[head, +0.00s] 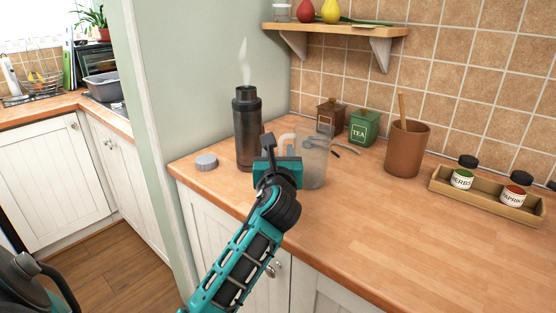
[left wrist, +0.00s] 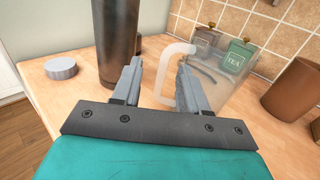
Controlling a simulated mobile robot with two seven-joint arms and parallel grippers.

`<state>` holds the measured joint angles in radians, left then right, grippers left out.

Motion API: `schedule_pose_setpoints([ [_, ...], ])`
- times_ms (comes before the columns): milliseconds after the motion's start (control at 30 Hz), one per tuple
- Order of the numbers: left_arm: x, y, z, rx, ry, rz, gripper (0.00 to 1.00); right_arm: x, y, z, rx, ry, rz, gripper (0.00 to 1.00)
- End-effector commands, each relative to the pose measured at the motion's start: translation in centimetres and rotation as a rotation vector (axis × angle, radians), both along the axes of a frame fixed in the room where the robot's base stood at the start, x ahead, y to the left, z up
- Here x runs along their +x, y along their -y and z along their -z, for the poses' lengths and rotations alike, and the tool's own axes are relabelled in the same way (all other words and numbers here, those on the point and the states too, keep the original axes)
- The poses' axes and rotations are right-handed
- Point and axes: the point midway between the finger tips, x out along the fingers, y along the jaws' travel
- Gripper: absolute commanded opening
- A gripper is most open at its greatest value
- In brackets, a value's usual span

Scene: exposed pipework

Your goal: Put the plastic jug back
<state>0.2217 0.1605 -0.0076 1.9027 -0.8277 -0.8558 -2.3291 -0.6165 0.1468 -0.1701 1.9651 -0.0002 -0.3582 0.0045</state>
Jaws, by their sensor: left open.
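The plastic jug (head: 316,160) is clear and stands upright on the wooden counter, its pale handle (head: 287,141) toward the left. It also shows in the left wrist view (left wrist: 212,75), where the handle (left wrist: 163,72) curves between and just beyond my fingers. My left gripper (head: 268,148) is open at the handle side of the jug. My right gripper is not in view.
A steaming dark flask (head: 248,130) stands close left of the jug, with a grey lid (head: 206,161) beside it. Behind are a brown canister (head: 331,116) and a green tea tin (head: 364,127). A brown pot (head: 407,150) and spice tray (head: 480,204) stand right. The front-right counter is clear.

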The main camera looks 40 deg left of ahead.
Motion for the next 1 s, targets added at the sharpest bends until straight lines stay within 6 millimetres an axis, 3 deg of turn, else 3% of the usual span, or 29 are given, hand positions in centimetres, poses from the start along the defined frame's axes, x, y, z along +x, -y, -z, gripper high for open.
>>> schedule_pose_setpoints([
  [100, -1.9, 1.4, 0.0, -0.003, 0.0, 0.001, 0.43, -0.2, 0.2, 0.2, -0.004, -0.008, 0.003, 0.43],
  [300, -3.5, 2.5, 0.0, -0.002, 0.0, 0.0, 0.43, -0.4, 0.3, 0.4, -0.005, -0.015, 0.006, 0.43],
  [1000, -3.7, 2.6, 0.0, -0.002, 0.001, 0.0, 0.43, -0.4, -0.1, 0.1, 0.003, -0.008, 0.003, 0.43],
])
